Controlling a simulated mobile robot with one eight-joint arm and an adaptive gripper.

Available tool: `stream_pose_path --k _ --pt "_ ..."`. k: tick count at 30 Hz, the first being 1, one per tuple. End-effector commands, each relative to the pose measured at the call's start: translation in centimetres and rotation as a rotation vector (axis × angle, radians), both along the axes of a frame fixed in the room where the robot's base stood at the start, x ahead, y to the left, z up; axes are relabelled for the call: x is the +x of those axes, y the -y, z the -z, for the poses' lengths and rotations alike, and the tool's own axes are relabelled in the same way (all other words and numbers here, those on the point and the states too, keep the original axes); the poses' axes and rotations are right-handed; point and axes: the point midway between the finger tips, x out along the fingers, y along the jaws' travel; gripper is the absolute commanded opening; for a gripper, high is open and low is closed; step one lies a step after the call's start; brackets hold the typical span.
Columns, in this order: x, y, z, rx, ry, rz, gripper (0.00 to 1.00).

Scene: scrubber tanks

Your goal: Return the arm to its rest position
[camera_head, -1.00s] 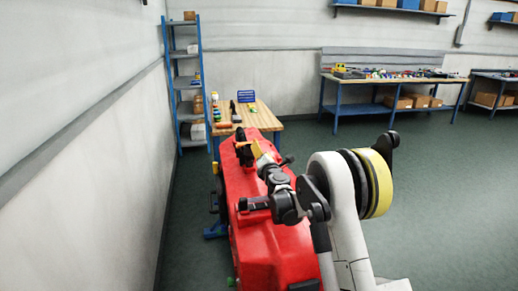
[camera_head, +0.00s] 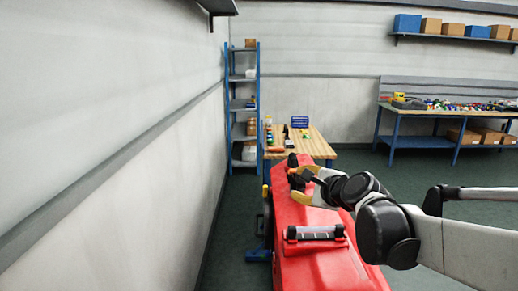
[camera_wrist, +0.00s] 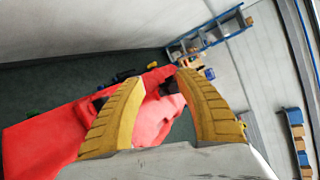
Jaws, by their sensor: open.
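My arm reaches in from the right of the head view, over the red scrubber tank (camera_head: 330,268). My gripper (camera_head: 303,183), with yellow fingers, is near the far end of the tank, by a dark fitting on its top. In the wrist view my gripper (camera_wrist: 150,84) shows both ridged yellow fingers spread apart, with nothing held between them. The red tank (camera_wrist: 40,142) lies beyond and between the fingers there. I cannot tell whether the fingers touch the tank.
A wooden table (camera_head: 318,147) with small items stands behind the tank. A blue shelf rack (camera_head: 230,110) stands against the back wall. A long workbench (camera_head: 450,110) is at the back right. The left wall (camera_head: 110,150) runs close beside the tank. Floor is clear to the right.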

Motion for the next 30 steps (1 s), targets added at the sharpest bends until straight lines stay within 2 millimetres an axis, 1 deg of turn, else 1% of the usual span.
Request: stream_pose_path --k 1,2,3,5,6,8,9,12,15,18,21,30 --pt "-3.3 -0.1 0.5 -0.159 0.001 -0.068 0.41" --pt "-5.2 0.0 1.0 -0.261 0.002 -0.114 0.41" --pt "-7.7 0.1 1.7 -0.396 0.002 -0.178 0.41" --pt "-11.4 0.6 3.0 -0.594 -0.001 -0.278 0.41" --pt "-13.9 1.1 4.1 -0.723 -0.004 -0.348 0.41" --pt "-17.5 1.9 5.8 -0.909 -0.015 -0.456 0.41" --pt "-19.8 2.6 6.9 -1.021 -0.022 -0.527 0.41" --pt "-24.6 4.4 9.5 -1.261 -0.047 -0.694 0.41" --pt "-28.0 5.9 11.5 -1.428 -0.069 -0.826 0.41" --pt "-30.0 6.9 12.6 -1.524 -0.085 -0.908 0.41" --pt "-30.7 7.3 13.1 -1.563 -0.092 -0.945 0.41" --pt "-30.7 7.4 13.1 -1.566 -0.092 -0.947 0.41"
